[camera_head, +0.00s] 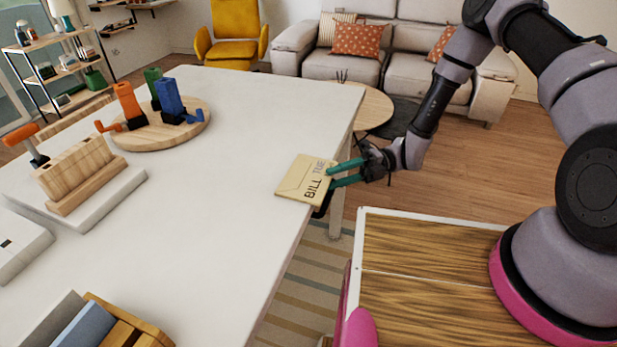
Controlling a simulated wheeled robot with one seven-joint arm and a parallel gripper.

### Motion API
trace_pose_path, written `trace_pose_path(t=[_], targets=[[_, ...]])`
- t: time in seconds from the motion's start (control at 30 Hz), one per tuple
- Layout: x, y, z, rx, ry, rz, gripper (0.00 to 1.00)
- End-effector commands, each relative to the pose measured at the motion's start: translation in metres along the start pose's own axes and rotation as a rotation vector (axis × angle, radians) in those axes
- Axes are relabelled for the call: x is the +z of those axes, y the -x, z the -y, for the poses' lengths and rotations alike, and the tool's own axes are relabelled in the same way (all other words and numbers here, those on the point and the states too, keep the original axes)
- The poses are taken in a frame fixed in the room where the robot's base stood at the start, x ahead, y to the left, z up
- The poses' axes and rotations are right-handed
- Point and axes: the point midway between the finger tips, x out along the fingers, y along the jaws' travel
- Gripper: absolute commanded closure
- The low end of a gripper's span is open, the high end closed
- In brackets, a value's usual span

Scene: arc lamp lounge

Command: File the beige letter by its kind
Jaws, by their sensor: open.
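The beige letter (300,177) lies at the right edge of the white table, printed side up. Its print reads "BILL" and a second word that looks like "TUE". My gripper (329,179) comes in from the right, with its teal fingers apart at the letter's right part. The fingers overlap the letter in the view; I cannot tell whether they touch it. A small dark thing (321,211) shows just below the letter's near corner at the table edge.
The white table (220,200) has clear room in its middle. A round wooden board (165,137) holds orange, green and blue upright pieces. A slotted wooden block (88,172) stands on a pale slab at left. A wooden holder (125,322) with grey and blue panels is at the near edge.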

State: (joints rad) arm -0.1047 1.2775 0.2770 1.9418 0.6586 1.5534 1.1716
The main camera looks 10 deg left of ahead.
Motion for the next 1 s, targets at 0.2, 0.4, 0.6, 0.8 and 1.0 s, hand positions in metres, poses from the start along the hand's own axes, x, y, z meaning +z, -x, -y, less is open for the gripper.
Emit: trace_pose_path(t=[0.2, 0.4, 0.6, 0.8, 1.0], targets=[[0.000, -0.001, 0.000, -0.001, 0.000, 0.001, 0.54], [0.000, -0.001, 0.000, -0.001, 0.001, 0.001, 1.00], [0.000, -0.001, 0.000, -0.001, 0.001, 0.001, 1.00], [0.001, 0.000, -0.006, -0.002, 0.002, 0.001, 1.00], [0.001, 0.000, -0.033, -0.003, 0.004, 0.001, 1.00]])
